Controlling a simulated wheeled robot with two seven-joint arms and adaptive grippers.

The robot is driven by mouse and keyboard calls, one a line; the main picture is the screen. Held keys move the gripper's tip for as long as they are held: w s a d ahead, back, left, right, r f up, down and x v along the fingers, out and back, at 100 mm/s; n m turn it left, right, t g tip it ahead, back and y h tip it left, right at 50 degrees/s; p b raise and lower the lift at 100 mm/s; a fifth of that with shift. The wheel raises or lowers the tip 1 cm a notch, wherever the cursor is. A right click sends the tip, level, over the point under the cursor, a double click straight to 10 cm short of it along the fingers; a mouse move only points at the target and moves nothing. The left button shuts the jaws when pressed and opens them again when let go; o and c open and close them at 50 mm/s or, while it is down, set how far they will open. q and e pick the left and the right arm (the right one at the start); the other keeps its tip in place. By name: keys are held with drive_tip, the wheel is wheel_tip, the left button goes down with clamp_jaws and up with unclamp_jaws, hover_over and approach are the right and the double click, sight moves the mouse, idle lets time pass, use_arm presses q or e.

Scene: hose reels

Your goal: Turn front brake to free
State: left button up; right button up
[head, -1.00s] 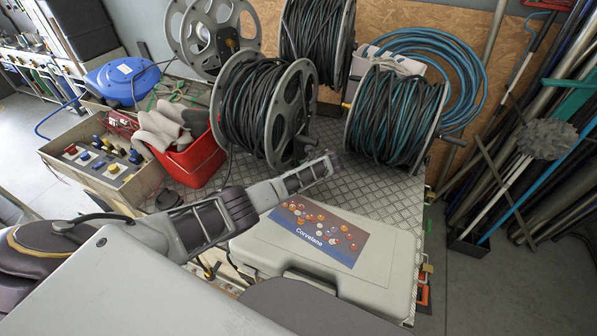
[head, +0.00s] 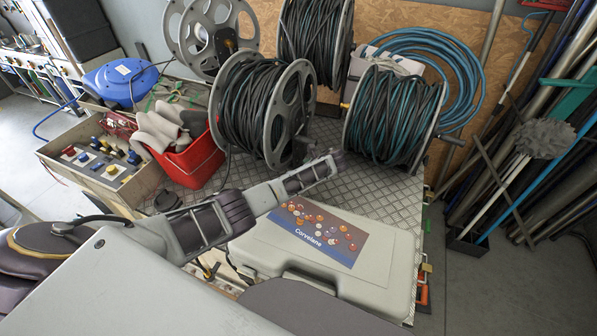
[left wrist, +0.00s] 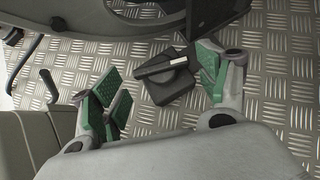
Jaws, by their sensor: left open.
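The front hose reel (head: 262,105), wound with dark hose between grey flanges, stands on the metal tread-plate deck. A dark block with a flat lever on top (left wrist: 165,72), which looks like the brake, sits on the tread plate beside the reel's foot in the left wrist view. My left gripper (left wrist: 158,84) is open, with its green-padded fingers on either side of the block and apart from it. In the head view my left arm reaches in from the left toward the foot of the front reel, and the fingers are hard to make out. My right gripper is out of view.
A grey case labelled Corvelane (head: 330,255) lies below my left arm. A red bin (head: 195,165) with grey items stands left of the reel. Another hose reel (head: 392,115) stands to the right. Bare tread plate (head: 385,190) lies between that reel and the case.

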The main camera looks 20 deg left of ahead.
use_arm(q)
drive_tip(key=v, duration=0.9)
drive_tip(key=shift+r, duration=0.1)
